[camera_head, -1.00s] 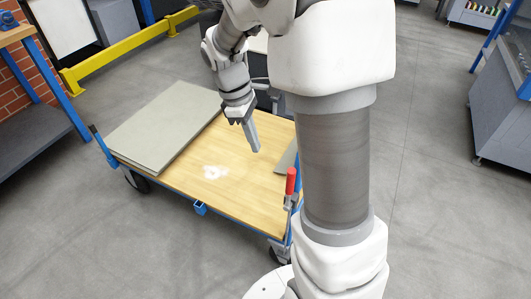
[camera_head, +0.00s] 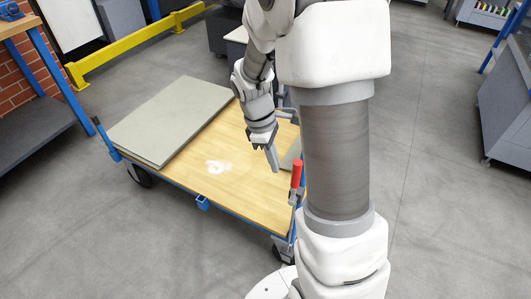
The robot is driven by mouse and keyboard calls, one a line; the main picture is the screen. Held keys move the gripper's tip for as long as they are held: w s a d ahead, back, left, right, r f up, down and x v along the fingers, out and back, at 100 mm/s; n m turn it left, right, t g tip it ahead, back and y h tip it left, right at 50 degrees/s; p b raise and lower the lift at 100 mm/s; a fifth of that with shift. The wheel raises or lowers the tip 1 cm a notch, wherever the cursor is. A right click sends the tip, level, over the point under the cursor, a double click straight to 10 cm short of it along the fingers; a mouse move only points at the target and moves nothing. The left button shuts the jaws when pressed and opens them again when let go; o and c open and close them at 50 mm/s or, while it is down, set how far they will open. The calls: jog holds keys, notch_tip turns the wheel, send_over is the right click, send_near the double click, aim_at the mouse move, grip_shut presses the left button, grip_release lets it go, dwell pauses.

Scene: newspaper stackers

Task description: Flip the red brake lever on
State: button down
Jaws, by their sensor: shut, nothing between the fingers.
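The red brake lever (camera_head: 296,175) stands upright at the near right corner of the wooden cart (camera_head: 190,176), close to the left side of my own arm. Its metal mount shows just below the red handle. My gripper (camera_head: 274,166) is shut and empty. It points down above the right part of the cart, a little to the left of the lever and near the height of its top in the picture. I see a small gap between the fingertips and the lever; their distance in depth is hard to tell.
A grey stack of sheets (camera_head: 172,118) lies on the cart's left half. Another grey piece (camera_head: 290,157) on the right is partly hidden by my arm. A yellow rail (camera_head: 130,46) stands behind. A grey cabinet (camera_head: 505,122) is at the right, with clear floor between.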

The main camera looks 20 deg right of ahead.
jog(key=shift+s+d+r, duration=0.1)
jog(key=shift+s+d, duration=0.8)
jog(key=shift+d, duration=0.1)
jog(key=shift+s+d, duration=0.1)
jog(key=shift+d, duration=0.05)
jog(key=shift+s+d, duration=0.1)
jog(key=shift+s, duration=0.05)
